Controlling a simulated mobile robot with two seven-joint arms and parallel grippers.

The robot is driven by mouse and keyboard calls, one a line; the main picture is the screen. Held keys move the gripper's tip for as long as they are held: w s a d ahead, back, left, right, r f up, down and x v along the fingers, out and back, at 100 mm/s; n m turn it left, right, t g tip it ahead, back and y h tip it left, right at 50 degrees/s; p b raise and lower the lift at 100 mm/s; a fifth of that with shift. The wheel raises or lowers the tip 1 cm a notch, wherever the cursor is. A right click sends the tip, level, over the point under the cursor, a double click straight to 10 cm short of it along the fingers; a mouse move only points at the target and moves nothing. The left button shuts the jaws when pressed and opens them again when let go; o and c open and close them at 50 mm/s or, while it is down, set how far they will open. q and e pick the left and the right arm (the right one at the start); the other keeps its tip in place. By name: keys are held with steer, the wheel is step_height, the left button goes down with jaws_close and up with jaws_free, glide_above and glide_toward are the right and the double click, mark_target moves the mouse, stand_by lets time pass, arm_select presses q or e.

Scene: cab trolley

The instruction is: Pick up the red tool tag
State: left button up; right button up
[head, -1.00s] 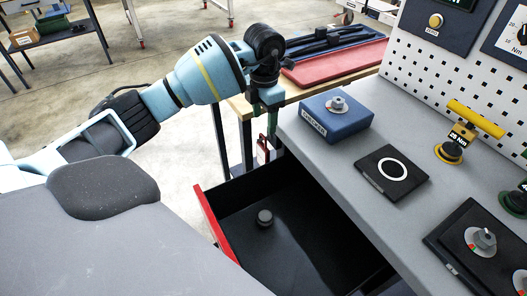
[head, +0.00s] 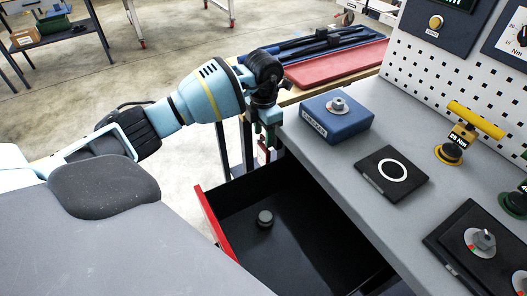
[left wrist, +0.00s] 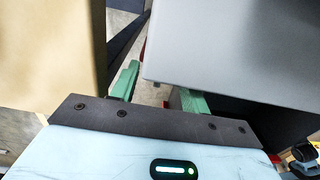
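Small red bits show in and beyond that gap; I cannot tell which is the tag. My right gripper is not in view.
The grey bench (head: 340,165) is close beside my left gripper. A blue block (head: 345,125) sits near the bench corner. A wooden table with a red tray (head: 335,65) stands behind.

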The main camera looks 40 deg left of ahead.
arm_select(q)
jaws_close()
steer(key=shift+r, duration=0.2)
